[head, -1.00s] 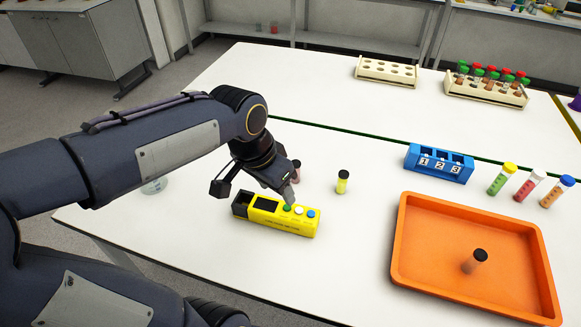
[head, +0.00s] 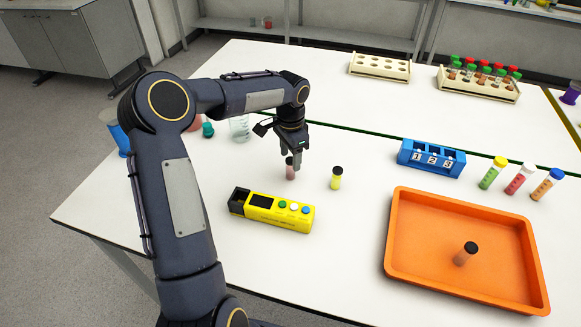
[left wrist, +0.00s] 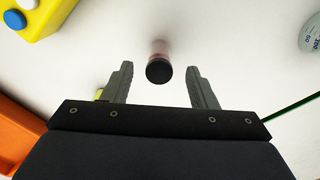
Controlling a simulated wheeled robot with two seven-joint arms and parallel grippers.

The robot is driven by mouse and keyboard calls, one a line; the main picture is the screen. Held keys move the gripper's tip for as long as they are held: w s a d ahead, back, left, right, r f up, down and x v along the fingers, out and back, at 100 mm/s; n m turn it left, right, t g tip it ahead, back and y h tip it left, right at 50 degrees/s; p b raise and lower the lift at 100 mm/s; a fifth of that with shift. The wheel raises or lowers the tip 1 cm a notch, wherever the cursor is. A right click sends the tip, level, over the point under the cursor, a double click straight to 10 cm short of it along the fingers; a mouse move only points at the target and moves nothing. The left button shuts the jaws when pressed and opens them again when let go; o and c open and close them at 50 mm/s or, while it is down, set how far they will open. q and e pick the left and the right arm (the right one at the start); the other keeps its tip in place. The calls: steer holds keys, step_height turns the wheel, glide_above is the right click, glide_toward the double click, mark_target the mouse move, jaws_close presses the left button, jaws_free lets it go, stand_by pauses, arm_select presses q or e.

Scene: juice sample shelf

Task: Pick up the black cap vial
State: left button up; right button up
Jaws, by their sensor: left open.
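A vial with a black cap and pinkish contents (head: 290,171) stands upright on the white table, partly hidden by a finger of my left gripper (head: 298,160). My left gripper points down, open, right at this vial. In the left wrist view the vial (left wrist: 159,66) shows from above, between the two open fingertips (left wrist: 160,72) and apart from both. Two more black-capped vials are in the head view: a yellow one (head: 337,179) stands just right of the gripper, and a brownish one (head: 465,254) stands in the orange tray (head: 398,250). My right gripper is not in view.
A yellow device with coloured buttons (head: 270,211) lies in front of the vial. A glass beaker (head: 239,129) stands behind it to the left. A blue numbered rack (head: 431,158) and several coloured tubes (head: 520,179) stand to the right. Wooden racks (head: 380,67) are farther back.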

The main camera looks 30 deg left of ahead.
mark_target(290, 160)
arm_select(q)
step_height(290, 160, down, 5)
steer(key=shift+r+p, duration=0.2)
steer(key=shift+p, duration=0.35)
steer(key=shift+c, duration=0.2)
steer(key=c, duration=1)
steer(key=shift+c, duration=0.2)
steer(key=shift+r, duration=0.15)
